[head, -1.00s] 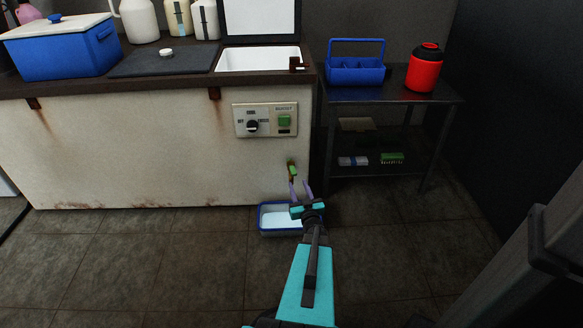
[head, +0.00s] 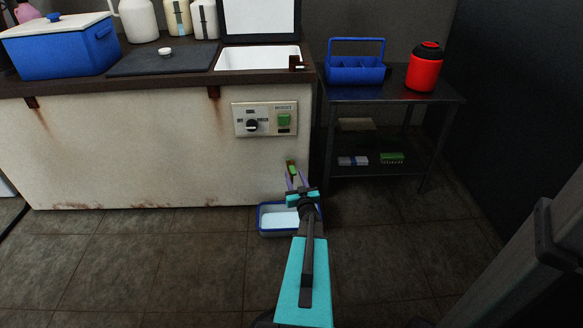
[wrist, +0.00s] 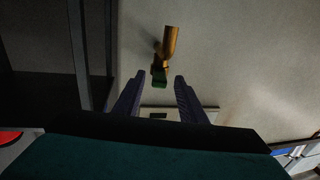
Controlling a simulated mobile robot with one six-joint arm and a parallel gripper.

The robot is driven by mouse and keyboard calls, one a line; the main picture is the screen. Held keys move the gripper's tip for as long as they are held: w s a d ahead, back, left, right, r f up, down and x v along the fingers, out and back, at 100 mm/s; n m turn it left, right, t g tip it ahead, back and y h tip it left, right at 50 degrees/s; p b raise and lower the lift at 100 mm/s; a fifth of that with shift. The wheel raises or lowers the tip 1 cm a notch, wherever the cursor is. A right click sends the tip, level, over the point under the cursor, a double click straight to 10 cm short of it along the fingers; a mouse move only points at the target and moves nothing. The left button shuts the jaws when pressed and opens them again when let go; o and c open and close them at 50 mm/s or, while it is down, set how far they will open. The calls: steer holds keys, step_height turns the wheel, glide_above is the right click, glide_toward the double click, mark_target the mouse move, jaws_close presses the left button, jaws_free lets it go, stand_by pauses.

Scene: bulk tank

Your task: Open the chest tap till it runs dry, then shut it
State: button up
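The chest tap (head: 291,168) sits low on the white chest (head: 150,150), near its right end. My gripper (head: 295,179) is open just in front of the tap. A blue-rimmed tray (head: 265,228) with pale contents stands on the floor below the tap.
A control panel (head: 265,119) with a knob and green button is on the chest front. A dark metal shelf table (head: 440,97) at the right bears a blue caddy (head: 355,68) and a red jug (head: 424,70). The floor (head: 150,260) at the left is clear.

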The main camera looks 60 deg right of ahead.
mark_target(291, 166)
steer(key=shift+b+x, duration=0.85)
steer(key=shift+x, duration=3)
